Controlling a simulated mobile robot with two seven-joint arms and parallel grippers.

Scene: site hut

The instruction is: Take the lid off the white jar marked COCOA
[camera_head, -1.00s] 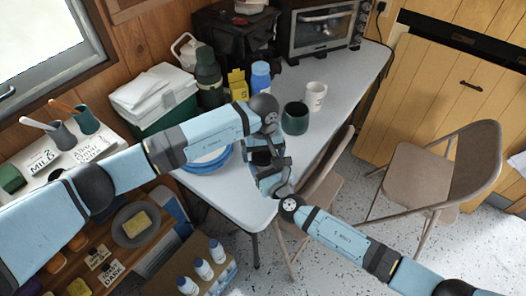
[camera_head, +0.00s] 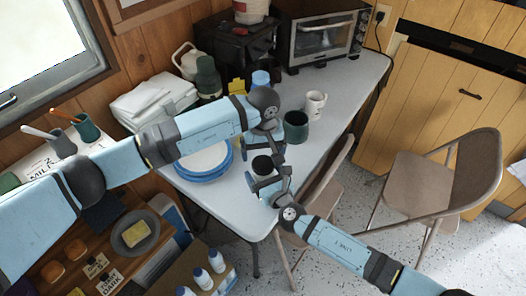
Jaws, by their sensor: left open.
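A dark round top (camera_head: 262,165) shows on the front part of the white table (camera_head: 335,95), between my two grippers. It may be the lid of the jar; the body below is mostly hidden by my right gripper, and I cannot read COCOA on anything. My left gripper (camera_head: 271,150) comes down from the wrist above and is open close to the dark top. My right gripper (camera_head: 268,184) reaches in from the lower right, close beside the same thing; I cannot tell whether its fingers touch it.
Blue-rimmed plates (camera_head: 205,160) lie left of the grippers. A dark green mug (camera_head: 296,126) and a white mug (camera_head: 315,104) stand behind them. A toaster oven (camera_head: 322,38) is at the back. A folding chair (camera_head: 325,195) is close to the table's right edge.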

